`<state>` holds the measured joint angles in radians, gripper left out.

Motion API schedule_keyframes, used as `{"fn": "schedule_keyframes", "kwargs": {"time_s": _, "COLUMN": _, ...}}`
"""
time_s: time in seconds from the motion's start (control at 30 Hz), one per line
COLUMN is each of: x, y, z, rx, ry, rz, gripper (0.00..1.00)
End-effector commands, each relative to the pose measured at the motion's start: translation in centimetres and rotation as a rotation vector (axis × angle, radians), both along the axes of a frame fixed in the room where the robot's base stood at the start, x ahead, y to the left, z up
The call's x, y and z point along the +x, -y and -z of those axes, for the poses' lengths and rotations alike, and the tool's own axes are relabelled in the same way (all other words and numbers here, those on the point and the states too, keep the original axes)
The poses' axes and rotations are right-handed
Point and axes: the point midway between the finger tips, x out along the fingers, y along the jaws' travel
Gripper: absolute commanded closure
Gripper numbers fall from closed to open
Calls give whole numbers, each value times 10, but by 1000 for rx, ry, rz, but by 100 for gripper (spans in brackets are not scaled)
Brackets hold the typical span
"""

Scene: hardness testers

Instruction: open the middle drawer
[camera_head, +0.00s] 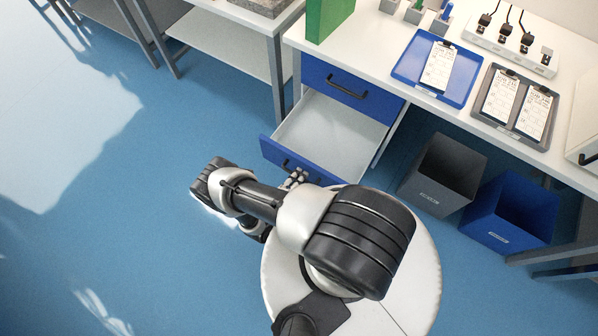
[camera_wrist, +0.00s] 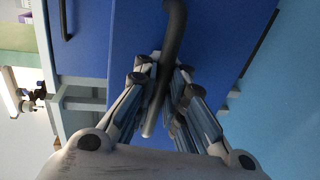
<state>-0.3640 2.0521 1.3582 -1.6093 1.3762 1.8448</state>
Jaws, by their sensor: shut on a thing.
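The middle drawer (camera_head: 332,128), directly below the closed top drawer (camera_head: 330,74), stands pulled well out; its pale inside is empty where it shows. Its blue front (camera_head: 268,150) faces my arm and also fills much of the wrist view (camera_wrist: 220,40). Its dark bar handle (camera_wrist: 174,25) runs between my fingers in the wrist view. My gripper (camera_wrist: 160,68) is shut on this handle. In the head view my gripper (camera_head: 296,178) is at the drawer front, partly hidden by my arm.
The top drawer has its own black handle (camera_head: 347,87). A grey bin (camera_head: 440,175) and a blue bin (camera_head: 510,212) stand right of the drawers under the worktop. A blue tray (camera_head: 410,64) and a grey tray (camera_head: 483,100) lie on top. Open blue floor (camera_head: 150,220) lies to the left.

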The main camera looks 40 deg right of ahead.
Motion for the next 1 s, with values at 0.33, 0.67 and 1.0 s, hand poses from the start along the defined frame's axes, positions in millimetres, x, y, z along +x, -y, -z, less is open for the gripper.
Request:
{"fn": "schedule_keyframes", "kwargs": {"time_s": 0.33, "x": 0, "y": 0, "z": -2, "rx": -5, "ry": 2, "rz": 0, "gripper": 82}}
{"fn": "schedule_keyframes", "kwargs": {"time_s": 0.67, "x": 0, "y": -1, "z": -1, "rx": -2, "ry": 1, "rz": -1, "gripper": 82}}
{"fn": "schedule_keyframes", "kwargs": {"time_s": 1.0, "x": -13, "y": -46, "z": -10, "rx": -3, "ry": 2, "rz": -9, "gripper": 82}}
